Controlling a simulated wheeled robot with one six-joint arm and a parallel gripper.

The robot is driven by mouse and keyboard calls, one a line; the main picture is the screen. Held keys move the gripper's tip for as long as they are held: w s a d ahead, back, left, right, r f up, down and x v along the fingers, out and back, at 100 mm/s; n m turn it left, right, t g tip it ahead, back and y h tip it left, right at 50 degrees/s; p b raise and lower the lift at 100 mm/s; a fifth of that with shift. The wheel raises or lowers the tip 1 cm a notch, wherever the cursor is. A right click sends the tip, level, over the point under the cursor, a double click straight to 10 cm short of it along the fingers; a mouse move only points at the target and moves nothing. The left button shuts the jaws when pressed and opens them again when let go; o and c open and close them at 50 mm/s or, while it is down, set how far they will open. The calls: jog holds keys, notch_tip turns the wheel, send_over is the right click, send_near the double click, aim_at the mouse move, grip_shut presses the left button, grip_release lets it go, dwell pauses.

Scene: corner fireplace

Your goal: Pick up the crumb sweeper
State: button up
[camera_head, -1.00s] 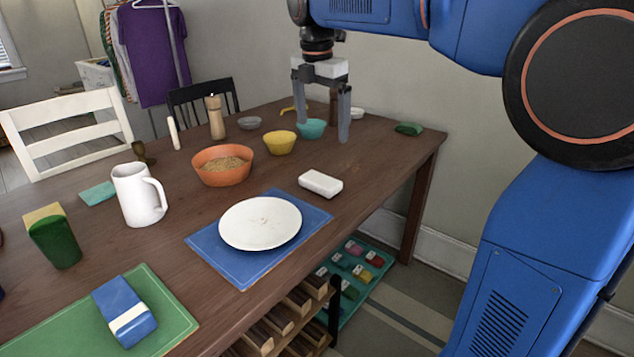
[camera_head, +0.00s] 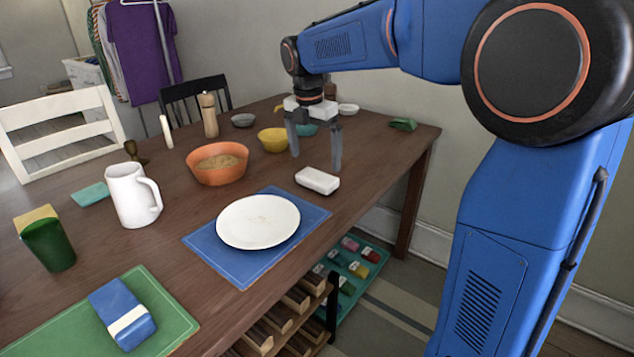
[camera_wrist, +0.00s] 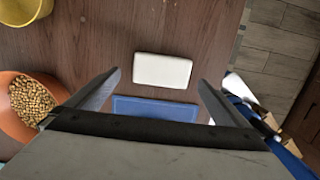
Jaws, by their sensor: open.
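The crumb sweeper appears to be the white rounded block (camera_head: 318,180), lying flat on the brown table (camera_head: 345,215) just beyond the blue placemat. It also shows in the wrist view as a white rectangle (camera_wrist: 162,70), ahead of and between the fingertips. My gripper (camera_head: 315,161) is open and empty. It points down above the table, on the far side of the white block, and does not appear to touch it. In the wrist view my gripper's fingers (camera_wrist: 160,80) are spread wider than the block. Nothing hides the block in either view.
An orange bowl of grainy food (camera_head: 217,175) and a yellow bowl (camera_head: 272,139) stand left of my gripper. A white plate (camera_head: 258,221) lies on the blue placemat (camera_head: 240,275). A white jug (camera_head: 128,196) stands farther left. The table's right end is mostly clear.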

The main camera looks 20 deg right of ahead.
aim_at(317, 176)
jog(key=shift+d+f, duration=0.15)
jog(key=shift+f, duration=1.3)
jog(key=shift+d+f, duration=0.15)
jog(key=shift+f, duration=1.3)
jog(key=c, duration=0.9)
jog(key=shift+c, duration=0.2)
jog(key=shift+r, duration=0.15)
notch_tip(317, 176, up, 10)
jog(key=shift+o, duration=1.2)
jog(key=shift+c, duration=0.3)
